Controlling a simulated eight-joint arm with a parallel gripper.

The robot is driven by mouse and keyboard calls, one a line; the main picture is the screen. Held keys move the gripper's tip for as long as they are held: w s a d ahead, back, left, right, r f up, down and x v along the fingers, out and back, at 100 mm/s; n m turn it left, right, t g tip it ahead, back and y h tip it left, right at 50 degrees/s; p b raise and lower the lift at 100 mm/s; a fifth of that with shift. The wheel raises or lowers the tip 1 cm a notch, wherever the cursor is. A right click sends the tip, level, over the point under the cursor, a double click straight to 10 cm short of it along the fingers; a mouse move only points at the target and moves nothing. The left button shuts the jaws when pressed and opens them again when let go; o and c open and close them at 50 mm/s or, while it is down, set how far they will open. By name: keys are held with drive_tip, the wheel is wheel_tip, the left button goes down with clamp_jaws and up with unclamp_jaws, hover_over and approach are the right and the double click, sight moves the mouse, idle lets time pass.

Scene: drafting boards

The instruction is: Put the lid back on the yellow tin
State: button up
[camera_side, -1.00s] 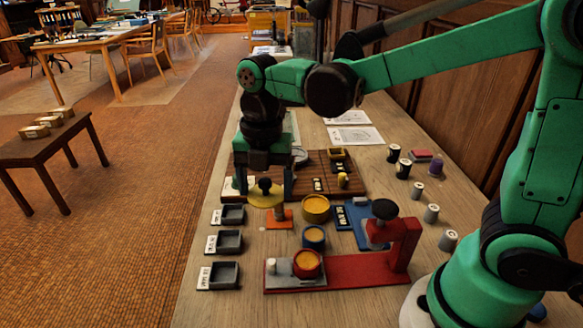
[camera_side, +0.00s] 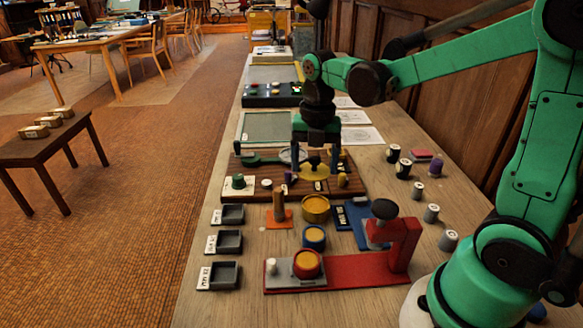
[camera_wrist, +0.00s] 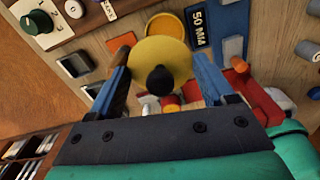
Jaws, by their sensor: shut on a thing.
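The lid is a yellow disc with a black knob (camera_side: 314,163); in the wrist view (camera_wrist: 150,55) it fills the space between the fingers. My gripper (camera_side: 316,172) is shut on the lid by opposite sides of its rim and holds it knob up, above the bench. The yellow tin (camera_side: 315,217) stands open with orange contents showing. In the side view it is just below the held lid; in the wrist view (camera_wrist: 178,17) it is partly hidden by the lid. The lid and tin look apart; the exact height gap cannot be told.
A blue tin (camera_side: 314,245) and a red tin (camera_side: 307,272) on the red stand (camera_side: 350,271) are in front of the yellow tin. An orange block with an upright post (camera_side: 278,214) is to its left, a blue stand (camera_side: 363,230) to its right. A brown board (camera_side: 240,193) lies behind.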

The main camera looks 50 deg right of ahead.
sight(315, 205)
drive_tip(key=shift+s+d+f, duration=0.2)
drive_tip(key=shift+d+f, duration=0.2)
drive_tip(key=shift+f, duration=3.1)
drive_tip(key=shift+f, duration=0.15)
drive_tip(key=o, duration=1.1)
drive_tip(key=shift+o, duration=0.2)
drive_tip(key=shift+r, duration=3.5)
